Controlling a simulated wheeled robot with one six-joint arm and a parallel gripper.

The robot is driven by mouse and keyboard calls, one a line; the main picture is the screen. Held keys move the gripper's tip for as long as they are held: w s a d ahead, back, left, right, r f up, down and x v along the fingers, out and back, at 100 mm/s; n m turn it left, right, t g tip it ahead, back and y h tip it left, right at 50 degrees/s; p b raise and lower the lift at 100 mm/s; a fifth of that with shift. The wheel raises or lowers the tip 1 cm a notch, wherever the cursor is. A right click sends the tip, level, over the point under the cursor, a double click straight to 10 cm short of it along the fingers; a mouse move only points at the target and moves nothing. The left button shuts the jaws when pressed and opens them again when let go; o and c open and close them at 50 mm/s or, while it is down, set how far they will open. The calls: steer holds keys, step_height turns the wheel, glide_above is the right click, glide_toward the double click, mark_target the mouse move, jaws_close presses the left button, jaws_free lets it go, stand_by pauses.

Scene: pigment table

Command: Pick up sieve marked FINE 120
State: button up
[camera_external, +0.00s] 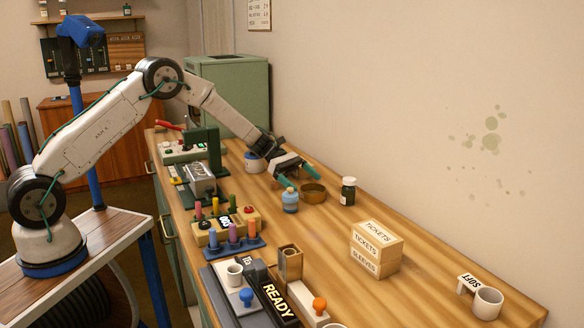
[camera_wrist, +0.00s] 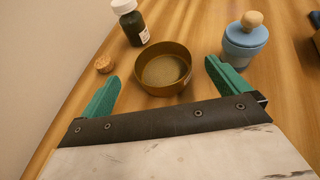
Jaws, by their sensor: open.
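The sieve is a round, brass-coloured pan (camera_external: 314,192) standing on the wooden table, left of a dark bottle in the external view. In the wrist view the sieve (camera_wrist: 163,72) lies just ahead of my gripper, between the lines of its two green fingers. Its FINE 120 marking cannot be read in either view. My gripper (camera_external: 299,179) is open and empty, low over the table at the sieve's near side. In the wrist view my gripper (camera_wrist: 160,84) has its fingers wide apart, apparently not touching the sieve.
A blue jar with a wooden knob (camera_wrist: 245,42) stands close to the right finger. A dark bottle (camera_wrist: 132,24) and a cork (camera_wrist: 104,64) are at the left. Boxes marked TICKETS (camera_external: 376,249) stand farther along the table. The wall runs along the table's far side.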

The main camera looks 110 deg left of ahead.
mark_target(323, 199)
steer(key=x, duration=0.6)
steer(key=shift+s+d+f, duration=0.1)
steer(key=shift+d+f, duration=0.05)
steer(key=shift+f, duration=0.15)
steer(key=c, duration=1.1)
